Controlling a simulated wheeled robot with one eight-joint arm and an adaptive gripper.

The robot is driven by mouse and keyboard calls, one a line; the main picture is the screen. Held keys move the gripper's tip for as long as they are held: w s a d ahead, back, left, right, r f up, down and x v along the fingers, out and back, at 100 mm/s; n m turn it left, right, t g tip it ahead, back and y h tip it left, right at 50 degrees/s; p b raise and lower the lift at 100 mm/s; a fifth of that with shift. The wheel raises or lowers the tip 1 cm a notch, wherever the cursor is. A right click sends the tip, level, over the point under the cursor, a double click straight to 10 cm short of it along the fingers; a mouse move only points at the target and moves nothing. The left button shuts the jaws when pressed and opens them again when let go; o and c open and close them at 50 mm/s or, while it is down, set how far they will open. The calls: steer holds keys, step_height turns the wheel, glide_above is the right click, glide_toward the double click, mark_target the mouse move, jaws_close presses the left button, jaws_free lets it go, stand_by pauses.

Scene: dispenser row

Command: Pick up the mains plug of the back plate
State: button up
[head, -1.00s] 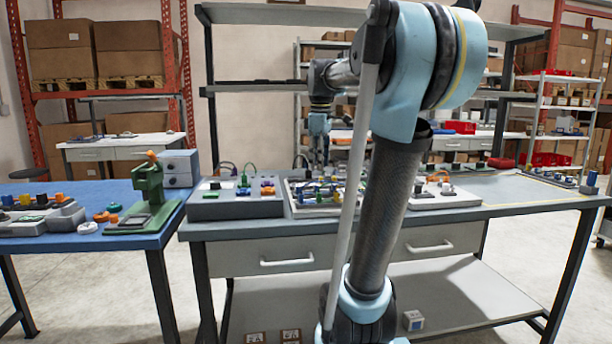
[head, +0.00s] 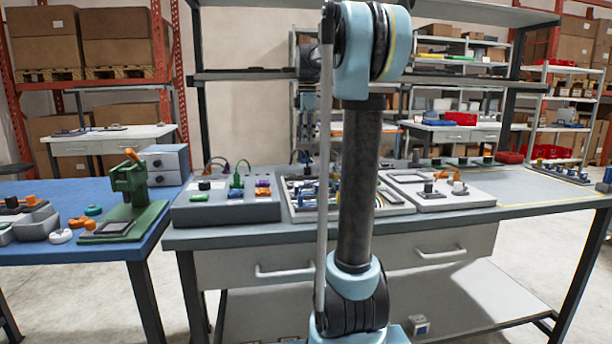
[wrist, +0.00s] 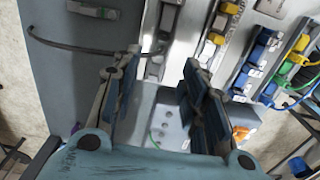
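The back plate (head: 391,209) is a light tray-like panel in the middle of the bench, carrying blue, yellow and grey parts. My upright arm hides part of it in the head view. In the wrist view the pale plate (wrist: 191,50) fills the upper middle, with rows of grey, yellow, blue and green blocks. A dark cable (wrist: 70,47) curves over the grey bench toward my left finger. I cannot make out the mains plug for certain; the cable's end is near or behind that finger. My gripper (wrist: 160,66) is open, its fingers wide apart, with nothing visibly held.
A grey console (head: 226,208) with coloured plugs stands left of the plate; it also shows below the fingers in the wrist view (wrist: 172,130). A white board (head: 465,199) stands to the right. A green press (head: 128,185) is on the blue table.

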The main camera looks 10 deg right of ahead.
mark_target(307, 167)
step_height(307, 167, down, 12)
steer(key=shift+s+r, duration=0.1)
steer(key=shift+r, duration=0.05)
stand_by(0.5)
jaws_close()
